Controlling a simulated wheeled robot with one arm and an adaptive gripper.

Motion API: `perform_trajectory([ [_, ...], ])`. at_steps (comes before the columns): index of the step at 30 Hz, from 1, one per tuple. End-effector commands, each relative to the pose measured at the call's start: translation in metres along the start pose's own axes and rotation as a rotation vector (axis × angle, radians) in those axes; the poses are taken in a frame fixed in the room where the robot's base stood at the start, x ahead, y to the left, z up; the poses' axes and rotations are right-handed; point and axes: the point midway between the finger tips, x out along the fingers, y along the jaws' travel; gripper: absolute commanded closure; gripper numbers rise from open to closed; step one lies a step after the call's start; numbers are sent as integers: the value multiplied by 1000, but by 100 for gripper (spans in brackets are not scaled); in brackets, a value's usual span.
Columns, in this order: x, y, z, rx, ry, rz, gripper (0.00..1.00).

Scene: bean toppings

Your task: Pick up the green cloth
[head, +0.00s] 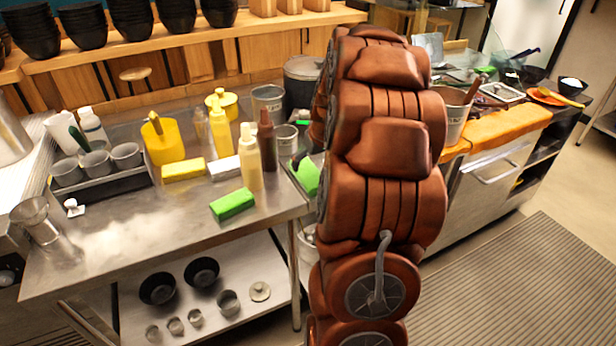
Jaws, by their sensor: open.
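A green folded, block-like piece (232,204), which looks like the green cloth, lies flat on the steel counter (130,235) near its front right edge. A second bright green item (307,177) sits just past the counter's right end, beside my arm; I cannot tell what it is. My large reddish-brown arm stands in the middle of the head view, right of the green cloth and apart from it in the picture. My gripper is not visible. Nothing covers the green cloth.
Behind the cloth stand a cream bottle (250,158), a brown bottle (267,140), a yellow block (183,169) and a white block (225,167). A grey holder with cups (100,187) is at left. Bowls sit on the lower shelf (245,268).

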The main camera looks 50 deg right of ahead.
Motion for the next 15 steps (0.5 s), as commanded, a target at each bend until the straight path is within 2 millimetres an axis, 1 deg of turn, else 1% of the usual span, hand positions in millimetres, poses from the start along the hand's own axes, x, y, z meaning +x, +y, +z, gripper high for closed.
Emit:
perform_trajectory([
  [3,10,0,0,0,-2,-1,0],
  [11,22,-1,-1,-2,-4,-1,0],
  [15,34,-2,-4,-1,-5,-2,0],
])
